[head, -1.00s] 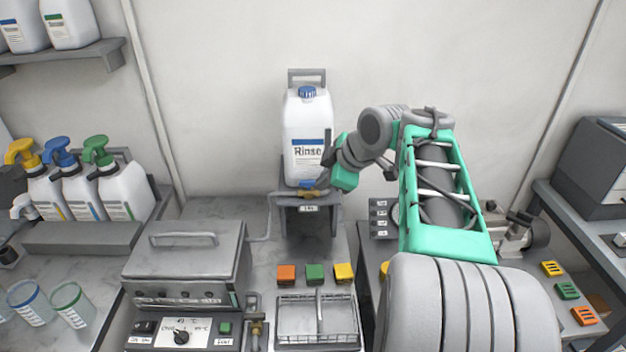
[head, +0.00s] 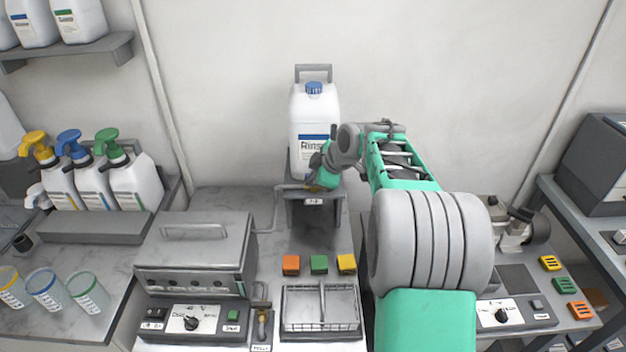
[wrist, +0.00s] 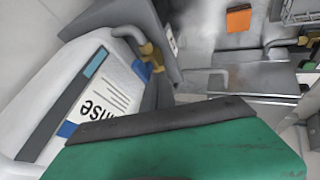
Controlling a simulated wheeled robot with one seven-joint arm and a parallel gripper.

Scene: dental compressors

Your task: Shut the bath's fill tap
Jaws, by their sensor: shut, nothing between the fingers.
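The fill tap (head: 313,188) is a small brass valve below the white Rinse canister (head: 300,130), at the front of its shelf. In the wrist view the brass tap (wrist: 150,56) shows with a blue lever (wrist: 140,70) beside the canister. A pipe runs from the tap area toward the grey metal bath (head: 195,245). My gripper (head: 317,168) is shut and empty, at the canister's lower right front, close by the tap. Its dark fingertips (wrist: 156,95) appear just beside the tap in the wrist view; I cannot tell whether they touch it. My gripper partly hides the tap in the head view.
A second brass tap (head: 262,325) stands at the bath's front right. Orange, green and yellow blocks and a wire basket (head: 320,308) are on the bench below. Pump bottles (head: 135,185) and cups stand at the left. Wall space above is clear.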

